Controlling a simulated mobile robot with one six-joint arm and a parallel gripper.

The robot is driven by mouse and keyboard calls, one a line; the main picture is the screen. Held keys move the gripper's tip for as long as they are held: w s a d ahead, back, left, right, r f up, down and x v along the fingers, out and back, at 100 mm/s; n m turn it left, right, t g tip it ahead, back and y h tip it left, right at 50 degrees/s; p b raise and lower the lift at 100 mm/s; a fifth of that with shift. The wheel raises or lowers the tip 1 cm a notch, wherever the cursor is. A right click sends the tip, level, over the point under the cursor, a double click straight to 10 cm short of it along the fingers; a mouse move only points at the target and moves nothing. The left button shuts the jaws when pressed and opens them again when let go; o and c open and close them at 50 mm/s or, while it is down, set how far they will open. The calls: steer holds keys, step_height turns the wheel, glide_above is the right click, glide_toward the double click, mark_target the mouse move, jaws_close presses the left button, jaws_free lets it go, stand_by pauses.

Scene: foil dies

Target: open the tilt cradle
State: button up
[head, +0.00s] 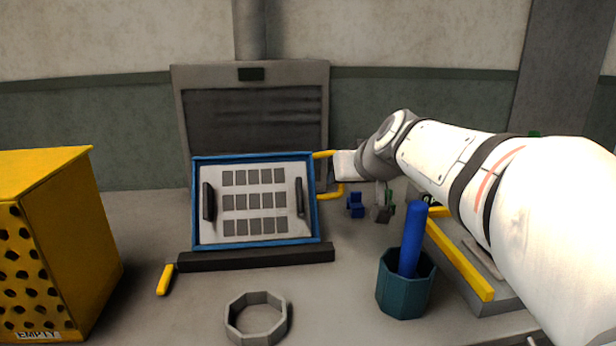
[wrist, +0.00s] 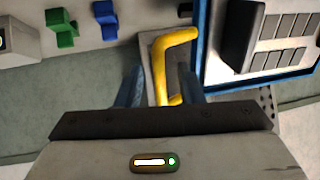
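The tilt cradle (head: 256,243) is a blue-framed panel holding a light plate with rows of grey dies and two black bars. It stands steeply tilted behind a black front bar on the bench. A yellow handle (head: 331,194) sticks out from its right side, its outer part hidden by my gripper in the head view. In the wrist view the handle (wrist: 160,75) lies between the two bluish fingers of my gripper (wrist: 162,92). The fingers look apart from it, with a narrow gap, though their tips are hard to make out.
A grey panel (head: 255,80) stands behind the cradle. A yellow perforated box (head: 60,250) is at left. A grey ring (head: 256,340) and a teal cup (head: 404,297) with a blue stick are in front. Small blue (head: 355,205) and green pieces lie right of the handle.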

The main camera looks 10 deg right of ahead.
steer(key=shift+s+r, duration=0.1)
steer(key=p+v, duration=0.1)
steer(key=v, duration=0.6)
steer(key=shift+s+r, duration=0.15)
steer(key=shift+s, duration=0.1)
steer(key=shift+r, duration=0.1)
